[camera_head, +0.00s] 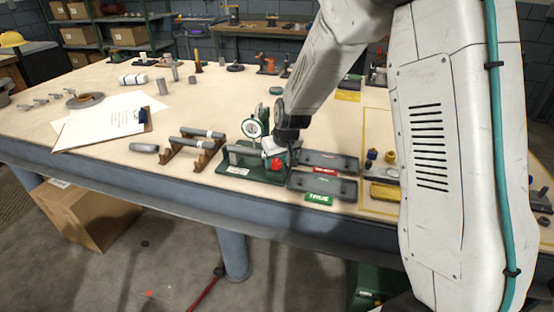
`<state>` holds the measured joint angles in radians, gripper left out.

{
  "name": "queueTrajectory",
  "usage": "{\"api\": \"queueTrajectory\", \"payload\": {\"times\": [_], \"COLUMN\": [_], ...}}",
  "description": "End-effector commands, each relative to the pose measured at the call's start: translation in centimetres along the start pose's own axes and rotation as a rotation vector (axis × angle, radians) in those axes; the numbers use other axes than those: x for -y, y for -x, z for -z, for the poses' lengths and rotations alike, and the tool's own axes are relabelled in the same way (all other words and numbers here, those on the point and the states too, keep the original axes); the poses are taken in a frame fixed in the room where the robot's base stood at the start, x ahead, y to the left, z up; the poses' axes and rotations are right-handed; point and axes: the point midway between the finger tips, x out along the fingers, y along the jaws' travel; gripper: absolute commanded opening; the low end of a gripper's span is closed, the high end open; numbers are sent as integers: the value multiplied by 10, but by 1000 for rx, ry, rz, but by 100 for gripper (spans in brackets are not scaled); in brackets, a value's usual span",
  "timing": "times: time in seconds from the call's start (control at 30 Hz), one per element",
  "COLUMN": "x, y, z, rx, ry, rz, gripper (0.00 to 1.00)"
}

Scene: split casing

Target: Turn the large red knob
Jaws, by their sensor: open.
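The red knob (276,164) sits low on the front of a green fixture (237,172) near the table's front edge. The fixture carries a round white dial gauge (254,129) and a grey cylinder lying across it. My gripper (274,150) is at the end of the white arm coming down from the upper right. It is just above the red knob, at the fixture. The gripper is open, but its fingers are small and partly hidden, and I cannot tell whether they touch the knob.
Two dark trays (322,187) with red and green labels lie right of the fixture. A wooden rack (195,145) with grey cylinders stands left. A clipboard with papers (105,122) lies further left. My arm hides the right side. The table's middle back is mostly clear.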

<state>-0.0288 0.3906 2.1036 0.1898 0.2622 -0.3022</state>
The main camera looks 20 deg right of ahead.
Motion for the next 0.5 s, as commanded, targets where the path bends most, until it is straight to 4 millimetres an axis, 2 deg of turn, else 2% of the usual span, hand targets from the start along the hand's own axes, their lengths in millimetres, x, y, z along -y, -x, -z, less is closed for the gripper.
{"api": "queueTrajectory", "payload": {"times": [0.2, 0.23, 0.33, 0.5], "x": [0, 0, 0, 0], "y": [-1, -1, -1, 0], "z": [0, 0, 0, 0], "rx": [0, 0, 0, 0], "ry": [0, 0, 0, -1], "rz": [0, 0, 0, -1], "gripper": [42, 40, 12, 10]}}
